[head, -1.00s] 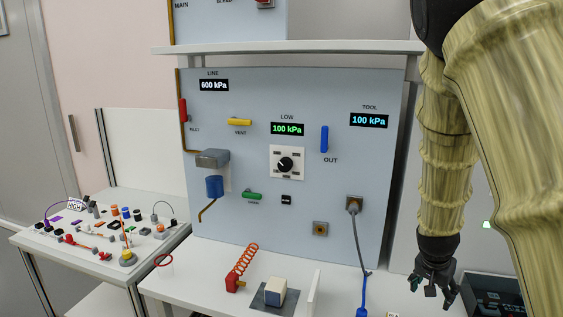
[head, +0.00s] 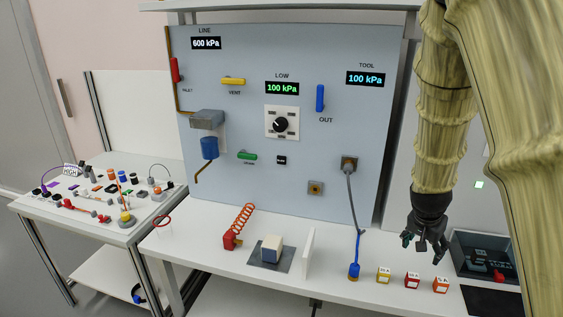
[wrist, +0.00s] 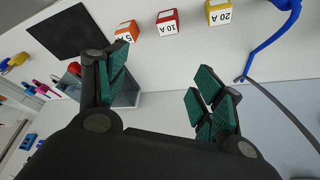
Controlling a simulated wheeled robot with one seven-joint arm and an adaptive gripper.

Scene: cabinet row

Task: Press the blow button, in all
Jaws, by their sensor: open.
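My gripper (head: 427,246) hangs open and empty at the right, in front of the bench. In the wrist view its two green-padded fingers (wrist: 160,95) are spread apart with nothing between them. A small black square with pale marks (head: 282,160) sits on the blue-grey panel (head: 230,210); its lettering is too small to read. I cannot tell which part is the blow button. A blue tool (head: 354,271) on a grey cord stands on the bench, left of my gripper. Its blue part also shows in the wrist view (wrist: 272,45).
Yellow, red and orange cubes (head: 412,281) line the bench front. A dark bin (head: 485,255) stands right. A cluttered side table (head: 60,215) is left.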

